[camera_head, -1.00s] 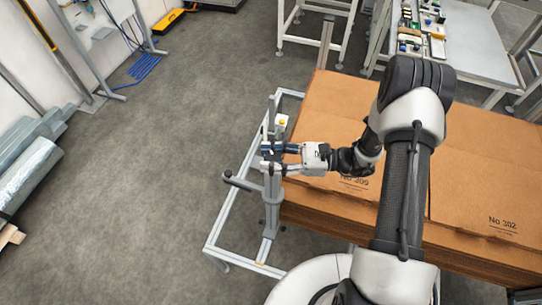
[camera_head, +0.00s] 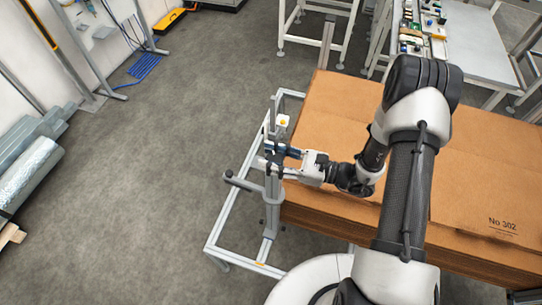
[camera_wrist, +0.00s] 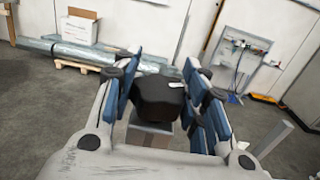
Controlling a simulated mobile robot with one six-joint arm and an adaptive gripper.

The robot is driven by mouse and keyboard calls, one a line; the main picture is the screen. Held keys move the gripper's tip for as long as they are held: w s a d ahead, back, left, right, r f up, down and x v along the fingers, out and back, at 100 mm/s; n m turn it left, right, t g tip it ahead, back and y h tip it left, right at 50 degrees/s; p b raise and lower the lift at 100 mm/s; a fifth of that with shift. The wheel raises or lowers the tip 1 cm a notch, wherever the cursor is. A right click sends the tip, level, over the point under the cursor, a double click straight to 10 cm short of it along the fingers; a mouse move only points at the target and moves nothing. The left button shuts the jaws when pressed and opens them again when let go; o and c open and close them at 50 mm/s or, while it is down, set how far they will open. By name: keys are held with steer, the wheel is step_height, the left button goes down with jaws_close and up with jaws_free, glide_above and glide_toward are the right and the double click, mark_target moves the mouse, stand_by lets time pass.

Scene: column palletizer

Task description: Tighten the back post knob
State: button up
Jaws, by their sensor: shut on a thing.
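A black lobed knob (camera_wrist: 160,98) sits between the blue finger pads of my gripper (camera_wrist: 163,92) in the wrist view. The pads close on it from both sides, and a small white mark shows on its top right. A grey post (camera_wrist: 150,136) stands under the knob. In the head view my gripper (camera_head: 275,154) reaches left from the cardboard stack to the top of the posts on the frame. The fingers cover the knob there, and I cannot tell how tight it is.
A light metal frame (camera_head: 222,222) stands on the floor, with a black-ended handle (camera_head: 228,174) sticking out left. A cardboard stack (camera_head: 480,165) fills the right. Wrapped rolls (camera_head: 28,165) lie at the far left. Open floor (camera_head: 150,200) lies left of the frame.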

steer(key=shift+d+f+m+t+h, duration=0.1)
steer(key=shift+m+t+h, duration=0.7)
steer(key=shift+t, duration=0.4)
steer(key=shift+f+m+t+h, duration=0.1)
steer(key=shift+m+t+h, duration=0.5)
steer(key=shift+m+t, duration=0.5)
stand_by(1.5)
steer(key=o, duration=1)
steer(key=shift+d+r, duration=0.1)
steer(key=shift+d, duration=0.1)
steer(key=shift+c, duration=0.2)
steer(key=shift+o, duration=0.7)
steer(key=shift+a, duration=0.15)
steer(key=shift+r, duration=0.1)
steer(key=v, duration=1.2)
steer(key=shift+f, duration=0.25)
